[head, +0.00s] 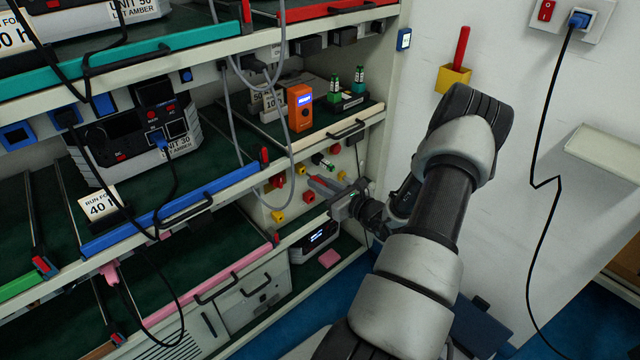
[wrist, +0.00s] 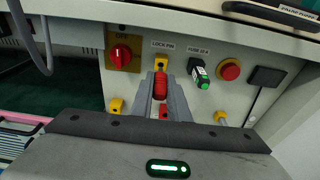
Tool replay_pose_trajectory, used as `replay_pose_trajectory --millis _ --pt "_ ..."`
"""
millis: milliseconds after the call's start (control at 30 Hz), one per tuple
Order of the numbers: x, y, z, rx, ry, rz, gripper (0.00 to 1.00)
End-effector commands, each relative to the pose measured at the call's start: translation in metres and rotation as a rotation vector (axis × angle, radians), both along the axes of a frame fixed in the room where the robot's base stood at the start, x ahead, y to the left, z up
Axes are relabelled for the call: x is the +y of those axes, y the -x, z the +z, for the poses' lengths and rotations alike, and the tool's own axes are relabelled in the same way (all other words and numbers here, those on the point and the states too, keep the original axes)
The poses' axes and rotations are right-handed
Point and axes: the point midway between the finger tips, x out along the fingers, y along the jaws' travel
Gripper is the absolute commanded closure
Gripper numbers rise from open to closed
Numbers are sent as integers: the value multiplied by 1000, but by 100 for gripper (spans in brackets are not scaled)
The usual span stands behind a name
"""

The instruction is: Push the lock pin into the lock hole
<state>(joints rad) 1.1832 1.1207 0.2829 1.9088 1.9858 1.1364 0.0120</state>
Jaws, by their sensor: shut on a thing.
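The red lock pin (wrist: 160,85) is between the two grey fingers of my gripper (wrist: 161,92) in the wrist view, and they are shut on it. The pin points at the panel, straight below the LOCK PIN label (wrist: 162,44). A yellow block (wrist: 161,63) sits under that label, just behind the pin's far end. The lock hole itself is hidden, and I cannot tell whether the pin's tip is inside it. A smaller red part (wrist: 163,113) shows lower between the fingers. In the head view my gripper (head: 322,188) is at the panel below the right-hand shelf.
On the panel are a red rotary switch (wrist: 121,54) at left, a green-and-black fuse holder (wrist: 200,73), a red button (wrist: 229,70) and a black box (wrist: 265,78) at right. A grey cable (head: 240,110) hangs left of my gripper. A shelf lip overhangs the panel.

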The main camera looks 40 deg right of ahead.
Motion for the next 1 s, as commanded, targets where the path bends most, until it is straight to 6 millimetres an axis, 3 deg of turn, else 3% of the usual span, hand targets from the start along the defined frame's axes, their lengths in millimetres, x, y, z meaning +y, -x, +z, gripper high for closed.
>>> replay_pose_trajectory --millis 1000 --pt "0 -9 0 0 1 0 100"
